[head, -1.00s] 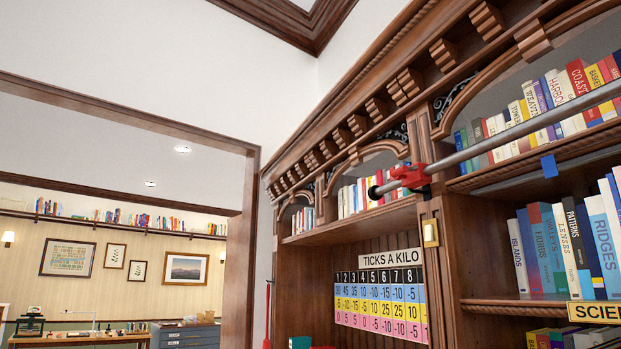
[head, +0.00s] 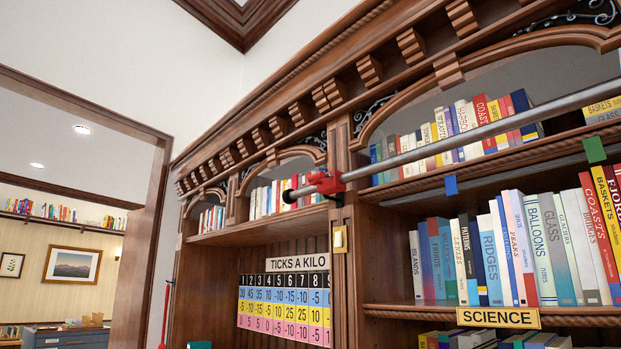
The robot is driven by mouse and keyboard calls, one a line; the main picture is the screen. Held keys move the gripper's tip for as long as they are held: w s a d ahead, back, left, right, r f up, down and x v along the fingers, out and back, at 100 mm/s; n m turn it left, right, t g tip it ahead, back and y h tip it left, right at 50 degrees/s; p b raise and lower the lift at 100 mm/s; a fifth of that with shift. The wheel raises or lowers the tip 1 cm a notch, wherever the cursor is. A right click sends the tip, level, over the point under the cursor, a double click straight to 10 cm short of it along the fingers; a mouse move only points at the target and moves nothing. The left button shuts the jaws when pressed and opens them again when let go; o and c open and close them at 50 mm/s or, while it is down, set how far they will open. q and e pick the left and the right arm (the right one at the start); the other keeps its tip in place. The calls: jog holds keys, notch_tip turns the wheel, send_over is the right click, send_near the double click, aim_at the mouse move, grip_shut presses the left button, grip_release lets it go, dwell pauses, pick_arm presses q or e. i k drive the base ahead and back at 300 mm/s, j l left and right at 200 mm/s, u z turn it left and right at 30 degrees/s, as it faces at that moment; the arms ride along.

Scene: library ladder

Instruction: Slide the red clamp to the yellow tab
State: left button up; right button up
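The red clamp (head: 328,183) sits on the grey metal rail (head: 430,155) near the rail's left end, beside the dark end stop (head: 289,196). The rail runs across the front of the bookcase, rising to the right. A blue tab (head: 451,185) and a green tab (head: 595,150) hang on the shelf edge under the rail, to the right of the clamp. I see no yellow tab on the rail or shelf edge in this view. Neither of my grippers is in view.
The wooden bookcase (head: 345,260) fills the right side, with book rows on its shelves. A brass switch plate (head: 340,240) is on its upright. A number chart (head: 284,305) hangs at lower middle. A doorway opens at left onto another room.

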aim_at(329, 186)
jog(key=i+j, duration=1)
jog(key=i+z, duration=0.05)
jog(key=i, duration=0.05)
